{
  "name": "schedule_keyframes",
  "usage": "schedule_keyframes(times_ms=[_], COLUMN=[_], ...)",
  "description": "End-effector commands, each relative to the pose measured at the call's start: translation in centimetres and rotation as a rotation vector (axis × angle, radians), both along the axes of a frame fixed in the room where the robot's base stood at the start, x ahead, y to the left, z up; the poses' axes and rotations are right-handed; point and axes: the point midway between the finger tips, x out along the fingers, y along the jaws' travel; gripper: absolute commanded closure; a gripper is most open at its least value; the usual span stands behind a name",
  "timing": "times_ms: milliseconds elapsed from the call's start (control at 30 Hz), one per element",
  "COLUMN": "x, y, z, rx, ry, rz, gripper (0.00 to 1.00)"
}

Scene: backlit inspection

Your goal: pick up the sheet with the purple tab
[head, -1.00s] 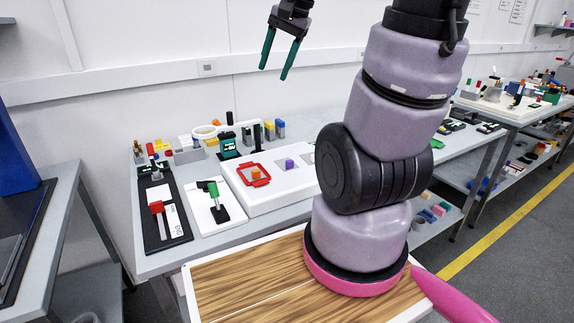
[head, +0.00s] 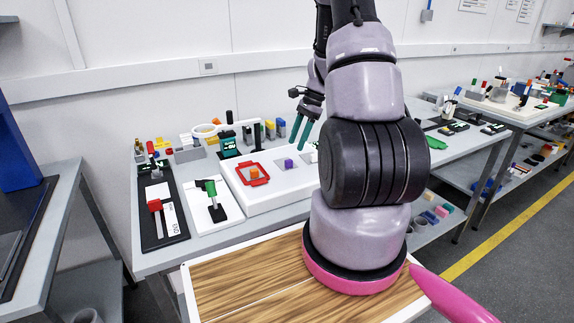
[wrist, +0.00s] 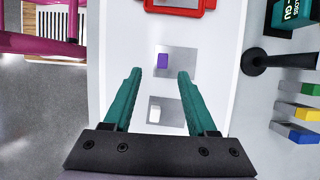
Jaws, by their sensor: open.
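The sheet with the purple tab (wrist: 162,61) is a small grey square lying flat on a white panel (wrist: 113,45). The purple tab also shows in the head view (head: 288,162). My gripper (wrist: 158,72) is open and empty, with two green fingers. In the wrist view its fingertips lie either side of the purple tab. In the head view my gripper (head: 298,146) is above the panel near the tab; the exact height cannot be told. A second grey sheet with a white tab (wrist: 154,114) lies nearer the gripper's base in the wrist view.
A red frame (head: 245,180) with an orange tab (head: 254,172) lies left of the purple tab. A black post (wrist: 256,62) stands beside the panel. A teal gloss meter (wrist: 292,14) and coloured blocks (wrist: 300,112) are close by. A green-headed stand (head: 212,195) is further left.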

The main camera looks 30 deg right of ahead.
Motion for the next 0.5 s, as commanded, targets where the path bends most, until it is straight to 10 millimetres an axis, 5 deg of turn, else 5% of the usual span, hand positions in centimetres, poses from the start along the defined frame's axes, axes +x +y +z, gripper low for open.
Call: schedule_keyframes(times_ms=[500], x=[0.4], y=[2.0], z=[-5.8], rx=[0.001], ry=[0.001], rz=[0.003], gripper=[0.43])
